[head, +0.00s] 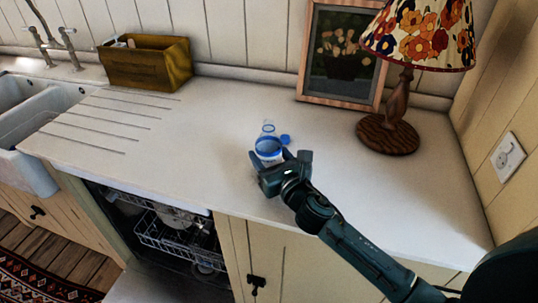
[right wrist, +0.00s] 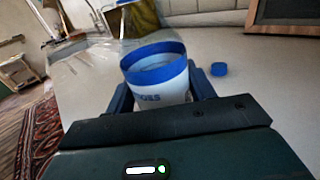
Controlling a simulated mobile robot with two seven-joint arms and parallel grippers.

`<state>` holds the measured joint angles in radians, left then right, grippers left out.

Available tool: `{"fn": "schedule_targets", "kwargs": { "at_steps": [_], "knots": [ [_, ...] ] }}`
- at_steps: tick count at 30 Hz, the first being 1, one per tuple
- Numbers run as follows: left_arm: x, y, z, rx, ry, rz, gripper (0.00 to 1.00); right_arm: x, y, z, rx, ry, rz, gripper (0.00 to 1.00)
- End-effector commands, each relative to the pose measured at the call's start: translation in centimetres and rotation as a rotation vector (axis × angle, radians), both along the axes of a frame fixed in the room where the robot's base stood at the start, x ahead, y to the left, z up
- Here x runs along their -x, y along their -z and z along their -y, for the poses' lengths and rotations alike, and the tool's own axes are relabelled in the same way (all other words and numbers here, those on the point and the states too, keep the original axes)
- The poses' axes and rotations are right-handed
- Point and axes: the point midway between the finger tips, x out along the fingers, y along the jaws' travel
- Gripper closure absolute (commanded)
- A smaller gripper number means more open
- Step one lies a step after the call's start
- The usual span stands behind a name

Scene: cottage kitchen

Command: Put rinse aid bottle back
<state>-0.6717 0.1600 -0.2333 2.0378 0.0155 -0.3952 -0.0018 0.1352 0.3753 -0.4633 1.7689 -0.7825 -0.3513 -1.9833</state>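The rinse aid bottle (head: 268,146), pale with a blue band and a clear upper part, stands on the counter in the middle of the head view. In the right wrist view the bottle (right wrist: 158,78) shows its blue rim and printed white side. A small blue cap (head: 285,140) lies beside it on the counter; it also shows in the right wrist view (right wrist: 219,69). My right gripper (head: 272,159) has its fingers on both sides of the bottle, low down. I cannot tell whether they press on it. My left gripper is out of view.
An open dishwasher (head: 178,238) with racks is below the counter (head: 215,120). A yellow-brown box (head: 150,65) stands by the sink (head: 28,170). A framed picture (head: 345,55) and a lamp (head: 388,133) stand behind right. The counter left of the bottle is clear.

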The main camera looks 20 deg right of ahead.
Motion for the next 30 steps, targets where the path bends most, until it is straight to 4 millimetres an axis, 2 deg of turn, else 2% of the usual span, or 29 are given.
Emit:
{"fn": "schedule_targets", "kwargs": {
  "at_steps": [1, 8, 17, 23, 30],
  "knots": [
    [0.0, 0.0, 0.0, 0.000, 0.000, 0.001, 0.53, 0.0, 0.0, 0.0, 0.000, 0.000, 0.000, 0.43],
    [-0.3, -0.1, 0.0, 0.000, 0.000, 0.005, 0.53, 0.0, 0.0, 0.0, 0.000, 0.000, 0.000, 0.24],
    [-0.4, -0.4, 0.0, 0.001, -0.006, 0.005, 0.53, 0.0, -0.5, 0.0, 0.000, 0.000, 0.000, 0.24],
    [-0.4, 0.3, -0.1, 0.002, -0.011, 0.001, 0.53, 3.1, 0.0, 0.6, 0.002, -0.002, -0.003, 0.24],
    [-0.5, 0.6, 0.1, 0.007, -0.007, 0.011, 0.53, 8.3, 0.1, 1.5, 0.002, -0.001, -0.003, 0.24]
  ]
}}
